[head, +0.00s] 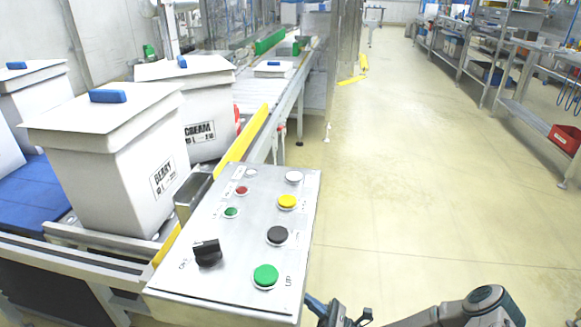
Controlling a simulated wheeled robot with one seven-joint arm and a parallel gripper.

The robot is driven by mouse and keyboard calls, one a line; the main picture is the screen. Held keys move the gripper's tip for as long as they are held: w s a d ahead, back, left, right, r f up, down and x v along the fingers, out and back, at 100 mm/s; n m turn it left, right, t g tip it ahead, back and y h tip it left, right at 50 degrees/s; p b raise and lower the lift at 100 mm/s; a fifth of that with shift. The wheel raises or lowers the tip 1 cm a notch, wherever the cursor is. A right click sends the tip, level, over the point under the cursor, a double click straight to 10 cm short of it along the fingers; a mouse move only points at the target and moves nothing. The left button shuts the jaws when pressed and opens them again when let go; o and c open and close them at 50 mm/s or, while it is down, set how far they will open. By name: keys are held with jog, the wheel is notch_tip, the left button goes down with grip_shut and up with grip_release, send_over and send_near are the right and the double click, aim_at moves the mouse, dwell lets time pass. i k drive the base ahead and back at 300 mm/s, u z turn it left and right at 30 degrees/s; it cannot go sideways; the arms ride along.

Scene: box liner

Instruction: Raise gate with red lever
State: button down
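My gripper (340,312) shows at the bottom edge, right of the control panel's lower corner and apart from its buttons. It is cut off by the frame, and I cannot tell how far its fingers are apart. No red lever can be made out for certain. A small red part (281,131) shows on the side of the conveyor behind the panel, too small to identify. Another red patch (238,124) is partly hidden behind the white bin marked CREAM (203,115). I cannot pick out the gate clearly.
A metal control panel (215,225) with coloured buttons and a black knob (208,252) stands in front. White lidded bins, one marked BERRY (130,165), stand on the conveyor at left. Open floor (400,190) lies right of it. Shelving (500,80) lines the right side.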

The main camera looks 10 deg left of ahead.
aim_at(280, 127)
jog(key=i, duration=2.45)
jog(key=u, duration=2.2)
jog(key=i, duration=0.4)
jog(key=z, duration=2)
